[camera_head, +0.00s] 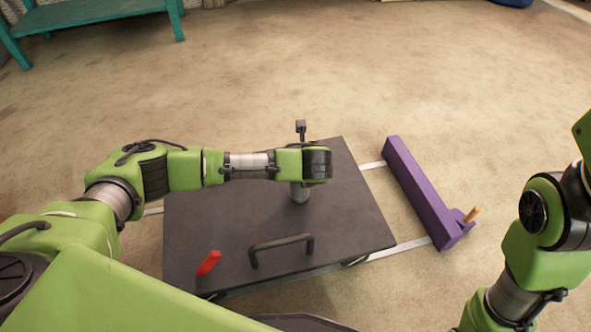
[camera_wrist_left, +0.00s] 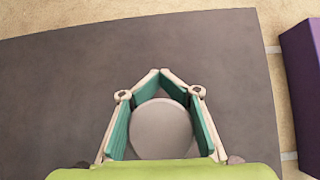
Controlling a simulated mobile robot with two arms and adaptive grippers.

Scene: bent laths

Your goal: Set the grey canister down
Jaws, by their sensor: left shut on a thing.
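The grey canister (camera_wrist_left: 160,130) is round from above in the left wrist view, between the teal-lined fingers of my left gripper (camera_wrist_left: 160,74). The fingers are shut around it, with their tips close together beyond it. In the head view, the lower part of the canister (camera_head: 299,193) shows under my left wrist, over the dark board (camera_head: 215,225). The fingers are hidden there by the wrist. I cannot tell whether the canister's base touches the board. My right arm is at the right edge of the head view, and its gripper is out of frame.
A black bar handle (camera_head: 282,246) and a red piece (camera_head: 208,263) are at the board's near side. A purple beam (camera_head: 422,190) with an orange peg (camera_head: 471,214) lies to the right on pale strips. A teal table (camera_head: 90,14) stands far left. Board around the canister is clear.

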